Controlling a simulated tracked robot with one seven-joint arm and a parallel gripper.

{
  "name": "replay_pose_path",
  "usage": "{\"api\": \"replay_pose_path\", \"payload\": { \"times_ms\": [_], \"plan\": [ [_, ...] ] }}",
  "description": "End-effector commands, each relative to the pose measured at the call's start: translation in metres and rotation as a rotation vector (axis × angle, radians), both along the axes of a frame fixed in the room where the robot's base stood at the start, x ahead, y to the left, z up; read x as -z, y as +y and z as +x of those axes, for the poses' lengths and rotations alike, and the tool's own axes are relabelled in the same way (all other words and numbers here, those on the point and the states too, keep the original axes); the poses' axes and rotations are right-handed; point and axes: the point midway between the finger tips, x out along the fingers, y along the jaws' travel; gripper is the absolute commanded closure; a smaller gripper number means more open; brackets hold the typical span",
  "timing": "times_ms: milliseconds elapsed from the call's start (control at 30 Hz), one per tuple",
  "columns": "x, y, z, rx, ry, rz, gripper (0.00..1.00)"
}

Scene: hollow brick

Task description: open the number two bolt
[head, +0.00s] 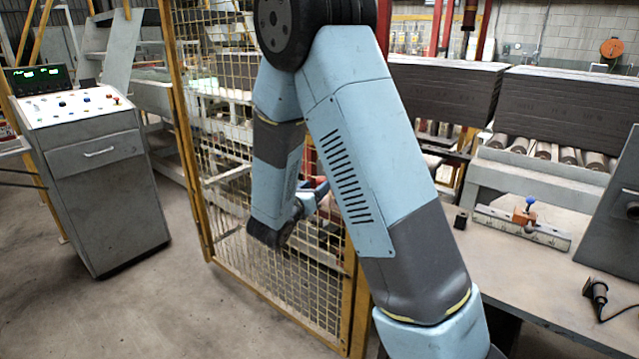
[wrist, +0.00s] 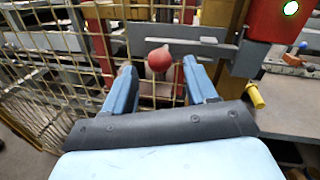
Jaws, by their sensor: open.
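In the wrist view a red ball knob (wrist: 160,59) stands in front of a grey metal bar (wrist: 218,50) at the edge of a yellow mesh gate (wrist: 60,95). No number can be read on this bolt. My gripper (wrist: 158,68) is open. Its two blue fingers lie to the left and right of the knob in the picture, with gaps visible on both sides; the exact depth between them is unclear. In the head view my gripper (head: 318,192) is at the mesh gate (head: 235,200), partly hidden behind my arm, and the knob cannot be made out clearly.
In the head view a control console (head: 105,190) stands left, and a grey workbench (head: 520,270) with a clamp fixture (head: 522,226) stands right. Open floor lies between console and gate.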

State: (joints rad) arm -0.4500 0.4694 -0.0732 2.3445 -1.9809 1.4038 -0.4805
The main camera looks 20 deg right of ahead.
Motion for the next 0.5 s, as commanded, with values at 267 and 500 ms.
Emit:
{"api": "replay_pose_path", "payload": {
  "times_ms": [267,500],
  "plan": [
    [-0.001,-0.025,0.026,0.002,-0.002,0.000,0.43],
    [0.000,-0.030,0.033,0.000,-0.001,0.001,0.43]
  ]
}}
